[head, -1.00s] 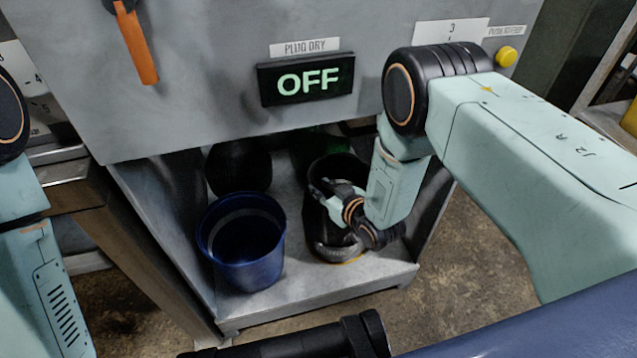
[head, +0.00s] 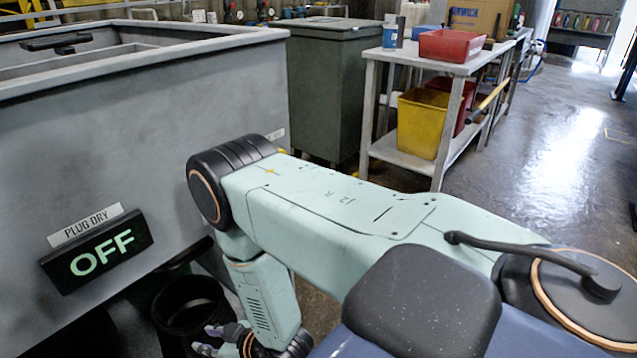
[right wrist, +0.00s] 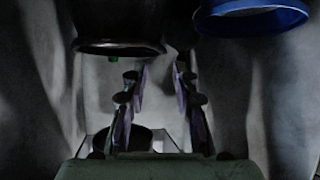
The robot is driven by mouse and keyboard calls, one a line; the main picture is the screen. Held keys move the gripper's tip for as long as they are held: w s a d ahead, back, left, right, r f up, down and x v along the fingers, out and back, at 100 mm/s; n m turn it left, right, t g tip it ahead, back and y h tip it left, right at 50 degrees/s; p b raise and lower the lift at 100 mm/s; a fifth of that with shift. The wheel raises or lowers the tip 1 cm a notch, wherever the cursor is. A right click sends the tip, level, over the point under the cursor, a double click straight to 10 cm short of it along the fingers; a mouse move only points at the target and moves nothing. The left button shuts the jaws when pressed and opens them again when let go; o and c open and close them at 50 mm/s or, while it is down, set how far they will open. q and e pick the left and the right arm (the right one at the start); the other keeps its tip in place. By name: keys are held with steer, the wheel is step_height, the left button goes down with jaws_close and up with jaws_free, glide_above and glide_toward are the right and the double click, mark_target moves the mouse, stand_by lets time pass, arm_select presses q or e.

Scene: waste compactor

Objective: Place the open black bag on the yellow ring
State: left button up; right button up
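A black open-topped round container (head: 188,300), which may be the bag, stands below the grey machine at the lower left of the head view. My right gripper reaches down by its near right rim, partly cut off by the frame. In the right wrist view, the fingers of my right gripper (right wrist: 163,88) are apart with nothing clear between them. A dark round rim (right wrist: 118,48) shows beyond them at upper left; I cannot tell whether they touch it. No yellow ring is plain to see in either view now. My left gripper is out of view.
A blue bucket (right wrist: 252,20) is at the top right of the wrist view. A metal table (head: 450,68) with a red tray and a yellow bin (head: 424,122) stands behind. Open floor lies at right.

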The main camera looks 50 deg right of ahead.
steer(key=s+d+m+g+h, duration=0.1)
steer(key=s+g, duration=0.4)
steer(key=s, duration=1)
steer(key=s+d+m+g+h, duration=0.2)
steer(key=s+g, duration=0.4)
steer(key=s, duration=0.8)
steer(key=shift+s+d+f+m+g+h, duration=0.3)
steer(key=shift+s+d+m, duration=0.15)
steer(key=shift+d, duration=0.2)
